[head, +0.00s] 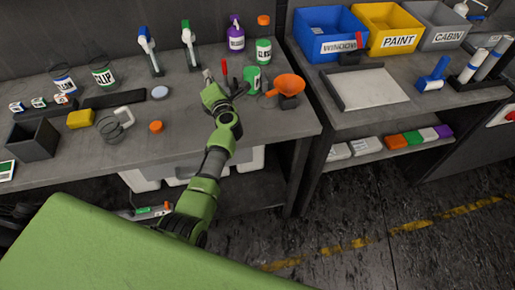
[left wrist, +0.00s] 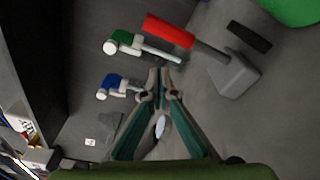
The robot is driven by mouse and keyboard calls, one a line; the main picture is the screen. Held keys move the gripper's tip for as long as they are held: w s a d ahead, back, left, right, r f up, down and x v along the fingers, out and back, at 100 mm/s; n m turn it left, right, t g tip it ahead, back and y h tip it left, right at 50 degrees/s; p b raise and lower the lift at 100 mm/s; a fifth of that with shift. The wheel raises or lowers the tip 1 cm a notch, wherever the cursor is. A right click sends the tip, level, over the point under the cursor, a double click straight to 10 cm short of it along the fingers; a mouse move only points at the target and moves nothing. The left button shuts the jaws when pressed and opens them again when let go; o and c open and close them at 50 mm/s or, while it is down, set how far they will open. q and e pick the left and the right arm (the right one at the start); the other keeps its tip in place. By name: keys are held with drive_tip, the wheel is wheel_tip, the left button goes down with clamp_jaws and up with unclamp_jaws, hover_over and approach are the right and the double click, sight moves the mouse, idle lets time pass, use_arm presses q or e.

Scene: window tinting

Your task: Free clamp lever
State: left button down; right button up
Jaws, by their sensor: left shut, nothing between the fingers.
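The clamp lever with its red handle (left wrist: 170,30) shows in the left wrist view. Its dark shaft slopes down right to a grey block-shaped base (left wrist: 235,75). In the head view the red handle (head: 224,67) stands up at the back of the workbench, just behind my left gripper (head: 236,88). In the left wrist view my left gripper (left wrist: 159,72) has its teal fingers together at the tips, empty, below and left of the handle. I cannot tell whether it touches the lever. In the head view the wrist partly hides the fingers and lever base. My right gripper is not in view.
Two spray bottles, blue-topped (head: 149,50) and green-topped (head: 189,45), stand to the left. An orange cap (head: 156,127) lies on the clear front area.

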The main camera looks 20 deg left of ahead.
use_arm(q)
drive_tip(key=a+f+n+b, duration=0.1)
drive_tip(key=f+n+b, duration=0.1)
drive_tip(key=s+f+n+b, duration=0.1)
drive_tip(key=f+n+b, duration=0.1)
drive_tip(key=b, duration=0.1)
drive_tip(key=a+f+n+h+b, duration=0.1)
drive_tip(key=f+n+b, duration=0.1)
drive_tip(key=shift+s+a+n, duration=0.3)
drive_tip(key=shift+a+n, duration=0.05)
drive_tip(key=shift+n, duration=0.05)
drive_tip(key=v, duration=1)
drive_tip(key=shift+r, duration=0.35)
drive_tip(key=s+d+r+m+t+h, duration=0.1)
drive_tip(key=d+r+m+t+h, duration=0.55)
drive_tip(key=m, duration=0.55)
drive_tip(key=s+d+f+m+g+h, duration=0.2)
drive_tip(key=s+d+f+m+h, duration=0.1)
drive_tip(key=d+m, duration=0.4)
drive_tip(key=s+d+f+m+g+h, duration=0.3)
drive_tip(key=d+f+m+h, duration=0.3)
drive_tip(key=m, duration=0.4)
drive_tip(key=shift+s+d+f, duration=0.6)
drive_tip(key=shift+s+d, duration=0.15)
drive_tip(key=shift+s, duration=0.05)
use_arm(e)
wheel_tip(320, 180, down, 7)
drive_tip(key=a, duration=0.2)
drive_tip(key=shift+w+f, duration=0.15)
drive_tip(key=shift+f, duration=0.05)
